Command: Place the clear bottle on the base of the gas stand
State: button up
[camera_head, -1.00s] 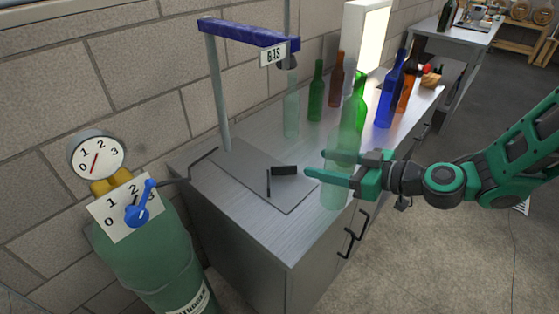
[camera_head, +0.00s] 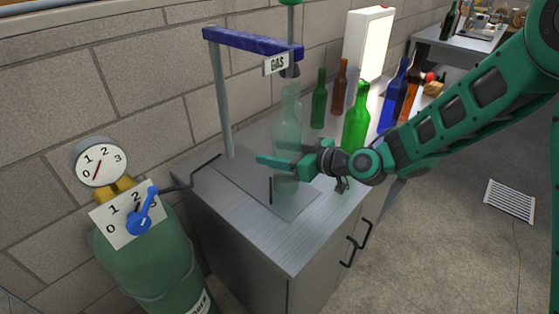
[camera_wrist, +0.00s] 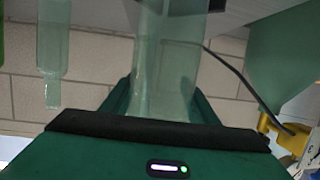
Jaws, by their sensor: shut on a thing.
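My gripper (camera_head: 275,163) is shut on a clear, pale green-tinted bottle (camera_head: 287,183), which also fills the jaws in the wrist view (camera_wrist: 167,65). The bottle is upright, over the gas stand's flat grey base (camera_head: 240,177). I cannot tell whether its bottom touches the base. The gas stand has a grey post (camera_head: 222,100), a blue top bar (camera_head: 250,43) and a GAS sign (camera_head: 276,64). The bottle's neck is below the dark nozzle (camera_head: 290,71). A second pale clear bottle (camera_wrist: 52,45) shows in the wrist view; in the head view it overlaps the held one.
Green bottles (camera_head: 356,118), a brown one (camera_head: 338,86) and a blue one (camera_head: 390,98) stand to the right on the counter (camera_head: 255,228). A thin dark rod (camera_head: 271,190) stands by the held bottle. A gas cylinder with gauge (camera_head: 98,162) is at left.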

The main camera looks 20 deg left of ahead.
notch_tip(320, 180, down, 3)
jog(key=shift+w+r, duration=0.1)
jog(key=o, duration=1.4)
jog(key=shift+d, duration=0.1)
jog(key=shift+d, duration=0.1)
jog(key=v, duration=1.2)
